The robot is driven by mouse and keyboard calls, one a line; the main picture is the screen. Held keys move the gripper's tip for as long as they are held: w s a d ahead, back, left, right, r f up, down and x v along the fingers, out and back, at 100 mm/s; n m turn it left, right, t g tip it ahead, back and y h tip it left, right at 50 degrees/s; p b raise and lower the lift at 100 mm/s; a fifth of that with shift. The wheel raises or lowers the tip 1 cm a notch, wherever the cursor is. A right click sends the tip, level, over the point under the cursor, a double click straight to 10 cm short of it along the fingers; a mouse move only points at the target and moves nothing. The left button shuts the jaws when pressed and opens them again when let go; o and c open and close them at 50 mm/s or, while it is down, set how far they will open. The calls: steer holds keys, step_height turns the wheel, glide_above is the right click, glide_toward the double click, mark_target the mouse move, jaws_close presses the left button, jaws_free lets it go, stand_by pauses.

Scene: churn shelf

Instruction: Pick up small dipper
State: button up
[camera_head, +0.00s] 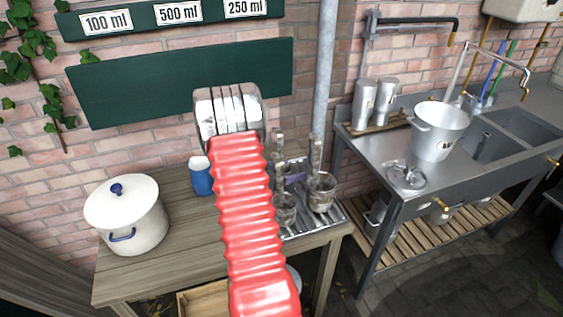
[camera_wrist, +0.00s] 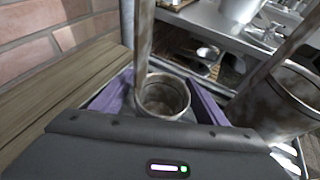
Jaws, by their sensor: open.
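A small metal dipper (camera_wrist: 163,97), a round weathered cup with an upright handle, shows in the wrist view between the purple fingers of my gripper (camera_wrist: 160,98). My gripper is open; I cannot tell whether its fingers touch the cup. A larger dipper (camera_wrist: 285,100) stands close on the right with its handle slanting up. In the head view, dipper cups stand on the metal rack, one at the front (camera_head: 285,212) and one to the right (camera_head: 321,193).
A white lidded pot (camera_head: 127,220) and a blue cup (camera_head: 201,180) stand on the wooden table (camera_head: 175,255) to the left. A brick wall closes the back. A pipe (camera_head: 324,70) rises behind the rack. The steel sink counter (camera_head: 375,155) is at right.

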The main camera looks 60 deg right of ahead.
steer(key=shift+c, duration=0.7)
steer(key=c, duration=0.9)
steer(key=shift+c, duration=0.3)
steer(key=shift+r, duration=0.85)
step_height(320, 180, up, 2)
steer(key=shift+r, duration=0.1)
steer(key=w+a, duration=0.2)
steer(key=a, duration=0.3)
steer(key=w+a, duration=0.2)
steer(key=a, duration=0.4)
steer(key=w+a, duration=0.2)
steer(key=a, duration=0.3)
steer(key=shift+w+a+f, duration=0.2)
steer(key=shift+w+a, duration=0.15)
